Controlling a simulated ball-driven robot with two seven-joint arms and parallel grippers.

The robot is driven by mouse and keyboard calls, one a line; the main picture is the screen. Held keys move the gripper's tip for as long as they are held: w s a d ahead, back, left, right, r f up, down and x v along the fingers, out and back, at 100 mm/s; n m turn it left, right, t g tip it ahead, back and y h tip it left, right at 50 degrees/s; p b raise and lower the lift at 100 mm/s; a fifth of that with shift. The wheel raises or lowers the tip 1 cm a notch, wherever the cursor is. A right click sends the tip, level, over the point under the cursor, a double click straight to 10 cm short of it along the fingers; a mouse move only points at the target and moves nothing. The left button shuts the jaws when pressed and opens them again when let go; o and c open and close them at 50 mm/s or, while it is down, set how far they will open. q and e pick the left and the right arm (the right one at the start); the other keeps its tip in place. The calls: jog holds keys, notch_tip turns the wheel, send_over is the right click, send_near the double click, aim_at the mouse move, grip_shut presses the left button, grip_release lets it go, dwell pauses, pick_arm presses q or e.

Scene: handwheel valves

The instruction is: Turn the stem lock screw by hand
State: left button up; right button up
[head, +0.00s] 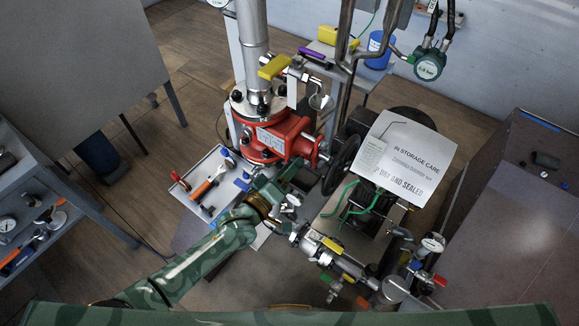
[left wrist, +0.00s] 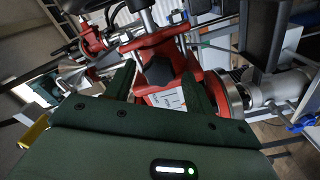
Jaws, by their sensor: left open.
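The red valve (head: 270,138) stands upright under a grey pipe. In the left wrist view, a dark star-shaped knob, apparently the stem lock screw (left wrist: 158,71), sits in front of the red valve body (left wrist: 150,47). My left gripper (left wrist: 158,76) is open, with one green finger on each side of the knob. I cannot tell whether either finger touches it. In the head view, my left gripper (head: 278,182) is at the valve's lower side, and I cannot make out the knob there. My right gripper is not in view.
A black handwheel (head: 342,165) stands right of the valve. A pale tray (head: 190,201) with hand tools lies left of my gripper. A paper sign (head: 412,157) covers part of the equipment at right. Pipework with gauges (head: 345,265) runs along the lower right.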

pick_arm(q)
jog(key=p+v, duration=0.2)
jog(key=v, duration=0.3)
jog(key=shift+s+a, duration=0.15)
jog(key=shift+s, duration=0.15)
jog(key=v, duration=1.6)
jog(key=shift+s+a, duration=0.1)
